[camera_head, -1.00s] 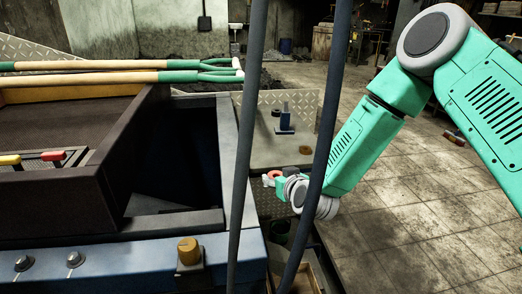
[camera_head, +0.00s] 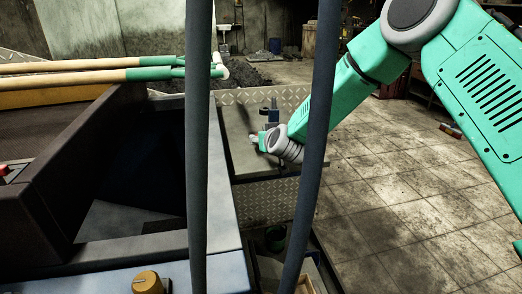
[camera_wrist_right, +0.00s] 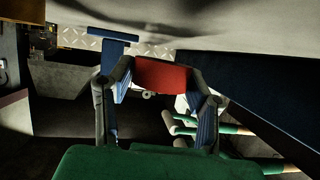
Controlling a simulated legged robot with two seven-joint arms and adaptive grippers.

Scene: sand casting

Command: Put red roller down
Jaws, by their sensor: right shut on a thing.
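The red roller (camera_wrist_right: 163,75) is a short red cylinder between the fingers of my right gripper (camera_wrist_right: 161,72) in the right wrist view. The gripper is shut on it, with a finger at each end. In the head view my right gripper (camera_head: 256,140) is over the grey side shelf (camera_head: 238,160), close in front of a blue stand (camera_head: 270,114). I cannot make out the roller in the head view. The wrist view shows the roller near the pale surface at the top; I cannot tell whether they touch. My left gripper is not in view.
A dark open box (camera_head: 55,165) and blue bench edge (camera_head: 228,200) lie left of the shelf. Wooden-handled tools (camera_head: 60,80) lie across the back. Two dark vertical hoses or posts cross the head view. An open crate (camera_head: 268,270) stands below the shelf.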

